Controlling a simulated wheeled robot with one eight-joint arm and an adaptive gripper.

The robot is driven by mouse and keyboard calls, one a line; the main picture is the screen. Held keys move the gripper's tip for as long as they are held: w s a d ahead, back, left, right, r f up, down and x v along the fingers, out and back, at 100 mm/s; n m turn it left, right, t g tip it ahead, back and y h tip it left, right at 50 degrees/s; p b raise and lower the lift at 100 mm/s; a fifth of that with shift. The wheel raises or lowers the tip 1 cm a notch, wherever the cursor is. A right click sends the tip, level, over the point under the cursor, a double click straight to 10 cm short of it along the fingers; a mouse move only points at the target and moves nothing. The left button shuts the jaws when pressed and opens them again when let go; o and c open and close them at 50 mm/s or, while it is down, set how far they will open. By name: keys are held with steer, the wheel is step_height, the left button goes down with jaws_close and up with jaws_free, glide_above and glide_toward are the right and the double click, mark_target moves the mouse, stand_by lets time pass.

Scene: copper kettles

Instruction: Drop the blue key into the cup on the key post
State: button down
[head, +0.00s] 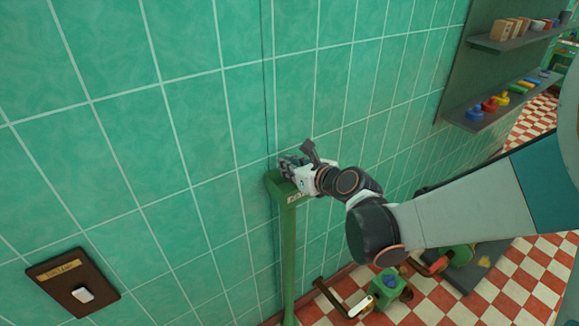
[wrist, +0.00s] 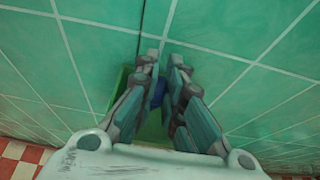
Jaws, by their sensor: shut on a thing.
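The green key post (head: 289,255) stands upright close to the tiled wall, with a green cup (head: 273,183) at its top. My gripper (head: 286,163) is at the top of the post, over the cup or just at its mouth; I cannot tell how deep. In the wrist view my gripper (wrist: 164,62) has its two fingers close together, with the blue key (wrist: 158,92) between them, mostly hidden by the fingers. Behind the fingers, part of the green cup (wrist: 122,86) shows in the wrist view. The key is hidden in the head view.
The green tiled wall (head: 130,140) is right behind the post. A brown switch plate (head: 72,283) is on it at lower left. Shelves (head: 478,118) with colored items hang at right. A green box (head: 389,293) with a blue top stands low by the checkered floor (head: 520,270).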

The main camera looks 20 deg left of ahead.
steer(key=shift+f+b, duration=0.3)
steer(key=shift+f, duration=0.1)
stand_by(0.3)
steer(key=c, duration=1.6)
jaws_free()
steer(key=shift+c, duration=0.2)
steer(key=shift+d, duration=0.1)
steer(key=shift+s+d+r, duration=0.15)
steer(key=shift+s, duration=0.05)
steer(key=s+d, duration=0.8)
steer(key=d, duration=0.1)
steer(key=shift+d, duration=0.25)
steer(key=shift+r, duration=0.1)
